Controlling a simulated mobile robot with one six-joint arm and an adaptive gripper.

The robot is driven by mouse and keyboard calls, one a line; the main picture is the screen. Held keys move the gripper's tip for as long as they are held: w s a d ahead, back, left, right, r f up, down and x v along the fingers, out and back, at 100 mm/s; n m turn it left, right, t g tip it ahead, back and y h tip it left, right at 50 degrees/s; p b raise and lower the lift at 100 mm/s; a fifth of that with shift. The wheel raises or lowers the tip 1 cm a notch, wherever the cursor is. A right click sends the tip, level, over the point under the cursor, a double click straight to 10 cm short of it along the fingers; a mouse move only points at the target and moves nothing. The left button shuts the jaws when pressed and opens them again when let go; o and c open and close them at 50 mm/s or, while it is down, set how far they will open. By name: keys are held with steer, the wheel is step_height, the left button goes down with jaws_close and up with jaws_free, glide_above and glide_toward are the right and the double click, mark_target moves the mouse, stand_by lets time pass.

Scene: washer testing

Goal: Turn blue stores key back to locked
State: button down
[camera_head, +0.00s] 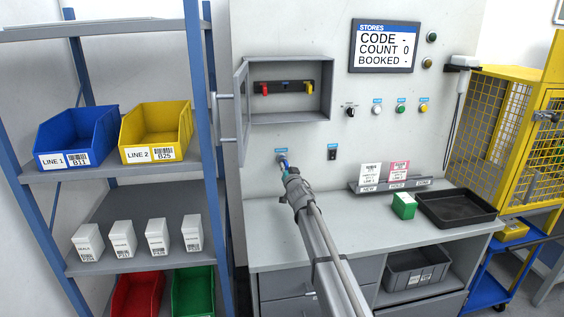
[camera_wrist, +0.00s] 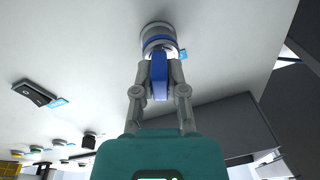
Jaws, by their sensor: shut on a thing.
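The blue stores key (camera_wrist: 160,75) sits in a round metal lock with a blue ring (camera_wrist: 158,40) on the grey wall panel. My gripper (camera_wrist: 160,82) is shut on the key, one finger on each side of its blue head. In the head view my gripper (camera_head: 287,173) reaches the panel below the open wall cabinet, and a bit of the blue key (camera_head: 284,162) shows past its tip. A small blue label (camera_head: 282,150) is above the lock. The lock's marks are too small to read, so I cannot tell the key's turned position.
The open key cabinet (camera_head: 290,118) is above my gripper, its door swung out to the left. A black switch (camera_head: 332,152) is right of the lock. The worktop (camera_head: 290,240) holds a green box (camera_head: 404,205) and a black tray (camera_head: 455,222). A shelf rack (camera_head: 145,175) stands left.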

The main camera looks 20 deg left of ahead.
steer(key=shift+d, duration=0.1)
steer(key=shift+w+n+g+p, duration=0.1)
steer(key=shift+n+g+p, duration=0.25)
steer(key=shift+n, duration=1.55)
steer(key=c, duration=0.6)
jaws_free()
steer(key=shift+r, duration=0.2)
